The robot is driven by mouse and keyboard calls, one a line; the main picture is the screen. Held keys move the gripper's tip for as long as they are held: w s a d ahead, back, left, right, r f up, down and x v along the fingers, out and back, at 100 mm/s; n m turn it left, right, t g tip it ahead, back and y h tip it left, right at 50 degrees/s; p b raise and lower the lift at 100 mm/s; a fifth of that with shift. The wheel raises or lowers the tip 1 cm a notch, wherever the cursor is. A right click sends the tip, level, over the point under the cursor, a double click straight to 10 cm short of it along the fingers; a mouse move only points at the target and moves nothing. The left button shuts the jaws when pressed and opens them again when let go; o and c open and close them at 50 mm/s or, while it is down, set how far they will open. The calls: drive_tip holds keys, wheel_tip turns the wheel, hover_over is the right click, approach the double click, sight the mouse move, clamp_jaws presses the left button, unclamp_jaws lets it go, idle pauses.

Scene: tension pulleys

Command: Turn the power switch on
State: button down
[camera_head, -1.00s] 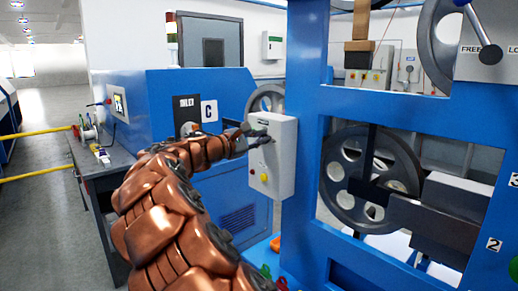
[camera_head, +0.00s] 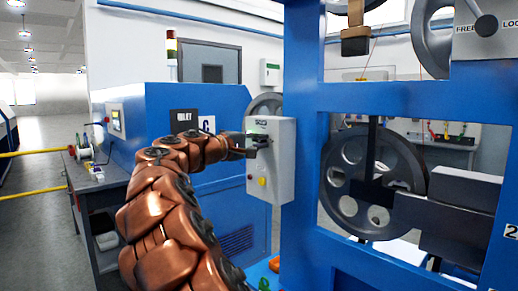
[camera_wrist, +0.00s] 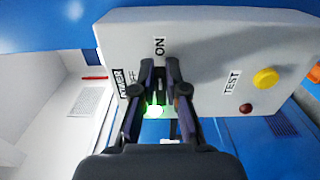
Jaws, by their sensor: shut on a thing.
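A light grey control box (camera_head: 283,160) is fixed to the side of the blue frame. It fills the upper wrist view (camera_wrist: 205,65), with POWER, OFF, ON and TEST labels. My gripper (camera_wrist: 160,75) is at the ON/OFF part of its face, shut on the dark power switch, which the fingers mostly hide. I cannot tell the switch's exact position. A green light (camera_wrist: 153,110) glows between the fingers. In the head view my gripper (camera_head: 257,141) meets the box's front near its top.
A yellow button (camera_wrist: 265,78) and a dark red round part (camera_wrist: 246,108) sit by the TEST label. The blue frame (camera_head: 305,130) with a large wheel (camera_head: 337,180) stands right of the box. A blue cabinet (camera_head: 165,105) stands behind my arm.

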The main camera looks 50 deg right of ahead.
drive_tip(key=shift+r, duration=0.1)
idle(0.5)
drive_tip(key=c, duration=1.2)
unclamp_jaws()
drive_tip(key=shift+d, duration=0.15)
drive_tip(key=w+a, duration=0.1)
drive_tip(key=a, duration=1.1)
drive_tip(key=shift+w, duration=0.15)
